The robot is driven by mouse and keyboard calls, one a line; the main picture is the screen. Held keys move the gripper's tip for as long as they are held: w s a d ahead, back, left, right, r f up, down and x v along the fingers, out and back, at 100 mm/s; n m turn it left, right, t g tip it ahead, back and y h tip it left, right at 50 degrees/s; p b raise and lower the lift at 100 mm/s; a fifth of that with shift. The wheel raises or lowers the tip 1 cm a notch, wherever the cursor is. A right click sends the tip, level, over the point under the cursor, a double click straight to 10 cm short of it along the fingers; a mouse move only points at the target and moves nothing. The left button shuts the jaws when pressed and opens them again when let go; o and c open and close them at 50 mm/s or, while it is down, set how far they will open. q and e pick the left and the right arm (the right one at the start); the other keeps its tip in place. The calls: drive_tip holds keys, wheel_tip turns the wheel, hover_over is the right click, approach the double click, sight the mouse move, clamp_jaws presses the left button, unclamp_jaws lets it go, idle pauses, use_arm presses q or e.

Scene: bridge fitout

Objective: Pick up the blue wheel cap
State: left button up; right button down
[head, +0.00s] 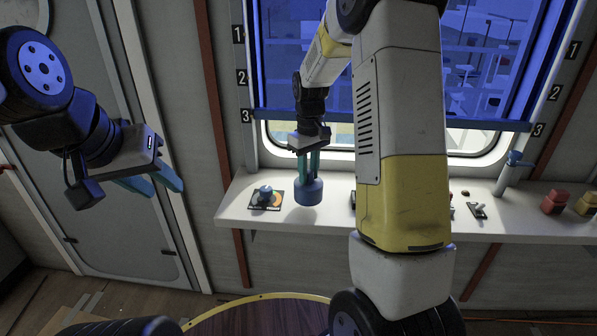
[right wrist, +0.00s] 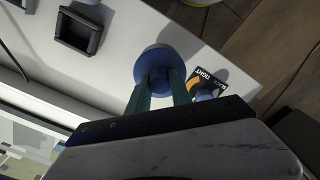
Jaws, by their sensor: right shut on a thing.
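The blue wheel cap (head: 308,192) is a round, dark blue piece at the left part of the white shelf. My right gripper (head: 311,176) points down and is shut on it, with teal fingers on its upper part. The right wrist view also shows the cap (right wrist: 158,62) at the tips of the fingers (right wrist: 160,88). I cannot tell for sure whether its underside touches the shelf. My left gripper (head: 158,186) is open and empty, away to the left in front of the grey door.
On the white shelf (head: 236,213), a plate marked "TIGHT" (head: 277,207) with a blue knob (head: 265,194) lies just left of the cap. A dark square tray (right wrist: 63,41) is nearby. A grey cylinder (head: 504,178) and a red block (head: 555,201) stand farther right. A window is behind.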

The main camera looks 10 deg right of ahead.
drive_tip(key=s+a+r, duration=0.1)
drive_tip(key=s+a, duration=0.1)
drive_tip(key=s, duration=0.5)
drive_tip(key=s+a, duration=0.2)
drive_tip(key=s, duration=0.6)
drive_tip(key=shift+s+a+r, duration=0.2)
drive_tip(key=shift+s+r, duration=0.05)
drive_tip(key=shift+r, duration=0.15)
